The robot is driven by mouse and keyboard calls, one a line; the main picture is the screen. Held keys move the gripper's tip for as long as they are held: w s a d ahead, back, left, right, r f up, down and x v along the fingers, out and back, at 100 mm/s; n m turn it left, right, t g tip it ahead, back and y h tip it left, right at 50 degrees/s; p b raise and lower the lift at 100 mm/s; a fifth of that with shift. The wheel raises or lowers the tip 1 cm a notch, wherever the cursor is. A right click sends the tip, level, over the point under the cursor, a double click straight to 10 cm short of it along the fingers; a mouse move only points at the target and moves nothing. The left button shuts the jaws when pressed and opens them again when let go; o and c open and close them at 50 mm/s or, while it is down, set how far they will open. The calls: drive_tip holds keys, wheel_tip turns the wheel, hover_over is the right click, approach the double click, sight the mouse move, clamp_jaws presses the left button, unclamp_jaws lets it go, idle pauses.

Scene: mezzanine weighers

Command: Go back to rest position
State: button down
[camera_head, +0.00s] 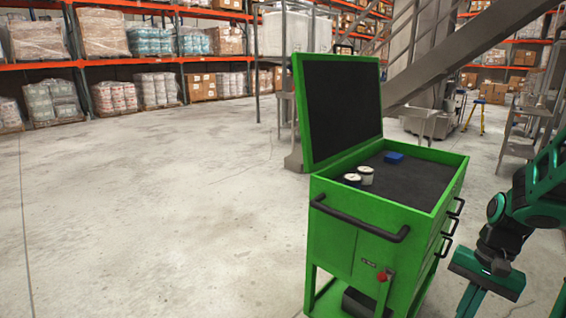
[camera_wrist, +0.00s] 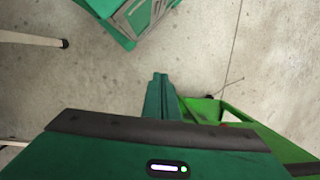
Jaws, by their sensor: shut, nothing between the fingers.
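My gripper (camera_head: 468,305) hangs at the lower right in the head view, pointing down, to the right of the green tool cart (camera_head: 350,240) and apart from it. In the wrist view my gripper (camera_wrist: 159,82) shows its green fingers together, with nothing between them and bare floor around. My arm is bent at the right edge of the head view. The cart's lid stands open, and its black-lined top holds two white-topped cans (camera_head: 366,174) and a small blue object (camera_head: 394,157). The cart's green edge (camera_wrist: 250,125) also shows right of the fingers in the wrist view.
The cart has a black front handle (camera_head: 358,222), side handles and a red knob (camera_head: 382,276). A metal staircase (camera_head: 460,55) rises behind it. Orange racks (camera_head: 82,65) with wrapped pallets line the back. The concrete floor (camera_head: 150,200) left of the cart is clear.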

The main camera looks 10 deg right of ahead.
drive_tip(key=s+a+r+n+t+h, duration=0.1)
drive_tip(key=s+a+r+n+h, duration=0.1)
drive_tip(key=s+r, duration=0.6)
drive_tip(key=shift+s+a+r+n, duration=0.35)
drive_tip(key=shift+s+n, duration=0.45)
drive_tip(key=shift+n, duration=0.1)
drive_tip(key=shift+w+f, duration=0.25)
drive_tip(key=shift+w, duration=0.35)
